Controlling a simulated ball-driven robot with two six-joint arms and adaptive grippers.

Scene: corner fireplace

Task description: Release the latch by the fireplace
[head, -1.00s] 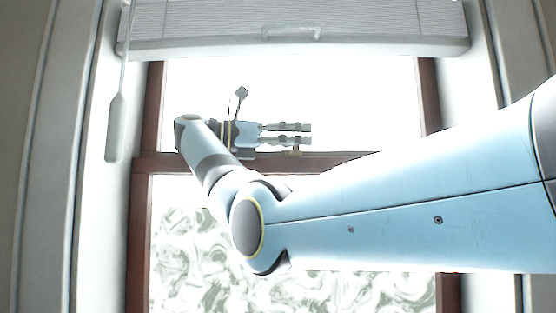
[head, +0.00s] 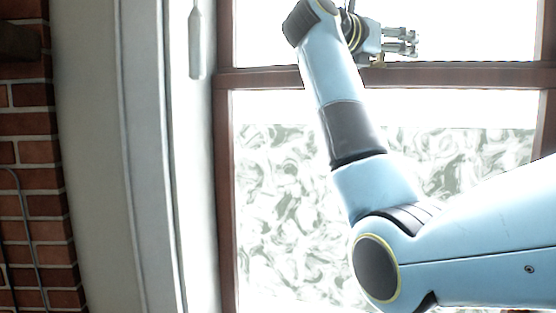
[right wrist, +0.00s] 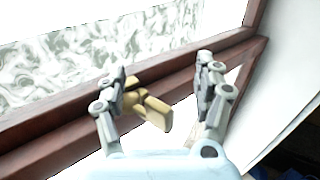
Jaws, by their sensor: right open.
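The latch (right wrist: 148,106) is a small brass-yellow piece on the brown window rail in the right wrist view. It lies between the two open fingers of my right gripper (right wrist: 164,92), closer to the left finger. Whether a finger touches it, I cannot tell. In the head view my right gripper (head: 402,42) is in front of the window, just above the middle rail (head: 450,76), with its fingers pointing right. The latch is not clearly visible there. My left gripper is not in view.
A brick wall (head: 35,180) stands at the far left, beside a pale window casing (head: 100,150). A hanging blind wand (head: 196,45) is left of the window. My right arm crosses the lower right of the head view.

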